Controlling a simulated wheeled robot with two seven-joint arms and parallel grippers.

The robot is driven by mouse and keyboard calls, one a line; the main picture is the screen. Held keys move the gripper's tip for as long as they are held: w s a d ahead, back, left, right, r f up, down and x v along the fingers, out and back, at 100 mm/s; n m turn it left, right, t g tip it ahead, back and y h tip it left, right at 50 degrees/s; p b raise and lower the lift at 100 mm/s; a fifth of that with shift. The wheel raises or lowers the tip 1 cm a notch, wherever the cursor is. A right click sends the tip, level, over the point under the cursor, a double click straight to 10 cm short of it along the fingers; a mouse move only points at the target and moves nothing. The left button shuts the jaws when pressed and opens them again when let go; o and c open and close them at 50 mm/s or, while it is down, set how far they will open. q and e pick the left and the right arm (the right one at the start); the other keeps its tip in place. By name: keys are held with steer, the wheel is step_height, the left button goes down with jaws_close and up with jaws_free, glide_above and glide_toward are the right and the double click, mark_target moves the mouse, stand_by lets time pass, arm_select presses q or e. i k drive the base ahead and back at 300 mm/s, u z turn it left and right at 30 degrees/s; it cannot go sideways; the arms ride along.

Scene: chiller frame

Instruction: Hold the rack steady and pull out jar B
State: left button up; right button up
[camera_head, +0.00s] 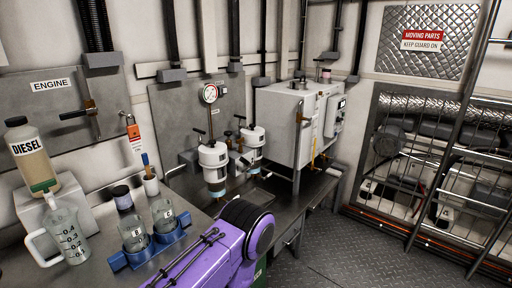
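The blue rack (118,261) stands on the bench at the lower left. Jar B (133,230), clear glass with a "B" mark and a dark lid, sits upright in its left place. A second clear jar (163,213), with another letter, sits upright in the place to its right. The bottoms of both jars are hidden by the rack. Neither of my gripper tips shows, and I see nothing gripping the rack or jar B.
A measuring jug (70,238) stands close left of the rack, with a diesel bottle (32,155) behind it. White-topped filter housings (214,157) and a grey box (296,122) stand farther back. A barred guard (440,160) is at right. The floor (350,262) before it looks clear.

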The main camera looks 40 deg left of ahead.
mark_target(135, 238)
steer(key=i, duration=1.2)
steer(key=u, duration=2.25)
